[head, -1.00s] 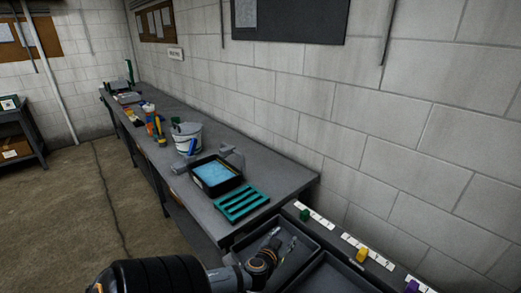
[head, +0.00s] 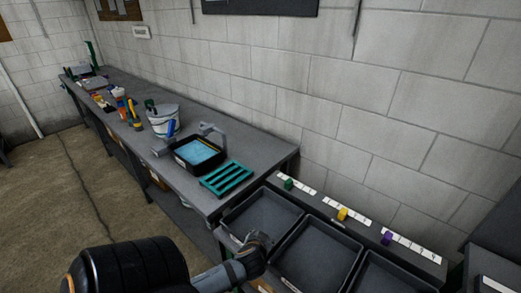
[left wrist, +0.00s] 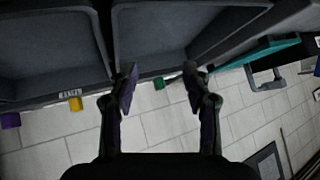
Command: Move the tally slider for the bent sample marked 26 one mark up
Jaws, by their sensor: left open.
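A grey ledge behind the bins carries white marked strips with a green slider (head: 289,184), a yellow slider (head: 342,214) and a purple slider (head: 387,238). In the left wrist view the scene is upside down, with the green slider (left wrist: 158,83), yellow slider (left wrist: 75,103) and purple slider (left wrist: 10,120). My left gripper (left wrist: 161,82) is open, and the green slider appears between its fingers but farther off. In the head view my left gripper (head: 256,248) is over the front of the bins, apart from the sliders. I cannot make out a sample marked 26. My right gripper is out of view.
Dark open bins (head: 318,257) stand in a row in front of the ledge and look empty. To the left, a long grey bench (head: 220,147) holds a teal rack (head: 227,178), a black tray with a blue pad (head: 198,153) and a white bucket (head: 163,122). A block wall stands behind.

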